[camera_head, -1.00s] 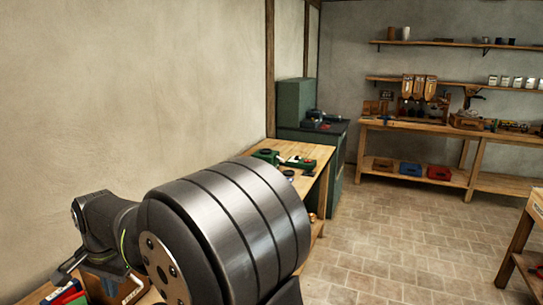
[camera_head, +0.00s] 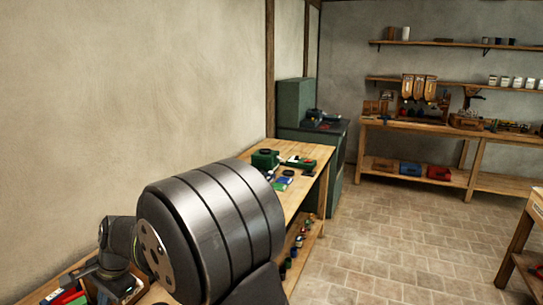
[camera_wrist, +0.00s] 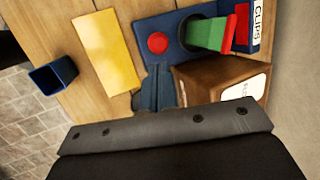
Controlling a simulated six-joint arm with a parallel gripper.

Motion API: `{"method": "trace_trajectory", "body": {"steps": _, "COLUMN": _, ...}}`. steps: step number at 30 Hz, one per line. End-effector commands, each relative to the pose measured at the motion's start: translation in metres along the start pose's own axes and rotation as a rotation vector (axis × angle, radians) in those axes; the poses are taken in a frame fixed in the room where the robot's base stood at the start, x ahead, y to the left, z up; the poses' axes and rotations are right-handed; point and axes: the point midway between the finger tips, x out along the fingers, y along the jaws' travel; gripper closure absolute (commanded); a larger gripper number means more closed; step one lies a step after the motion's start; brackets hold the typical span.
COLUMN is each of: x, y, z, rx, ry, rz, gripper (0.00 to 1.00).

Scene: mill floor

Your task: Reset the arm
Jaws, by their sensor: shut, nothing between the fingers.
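My arm fills the lower left of the head view, with a large grey cylindrical link in front. My gripper shows in the wrist view (camera_wrist: 156,90) as two dark fingers closed together with nothing between them. It is over a wooden bench top (camera_wrist: 40,20), beside a brown wooden box (camera_wrist: 190,85) and a blue tray (camera_wrist: 150,22). I cannot tell whether the fingers touch the box or tray. In the head view the gripper end is small and dark, and its fingers are hard to make out.
A green cabinet (camera_head: 296,105) stands behind the bench.

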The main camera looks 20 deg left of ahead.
Motion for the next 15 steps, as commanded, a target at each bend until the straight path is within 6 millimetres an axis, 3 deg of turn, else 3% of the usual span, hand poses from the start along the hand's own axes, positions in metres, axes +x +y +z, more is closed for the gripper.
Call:
{"method": "trace_trajectory", "body": {"steps": 1, "x": -0.013, "y": -0.003, "z": -0.001, "rx": -0.001, "ry": 0.004, "rz": -0.01, "gripper": 1.0}}
{"method": "trace_trajectory", "body": {"steps": 4, "x": -0.024, "y": -0.002, "z": 0.0, "rx": -0.001, "ry": 0.003, "rz": -0.009, "gripper": 1.0}}
{"method": "trace_trajectory", "body": {"steps": 15, "x": -0.032, "y": -0.002, "z": 0.0, "rx": -0.001, "ry": 0.003, "rz": -0.006, "gripper": 1.0}}
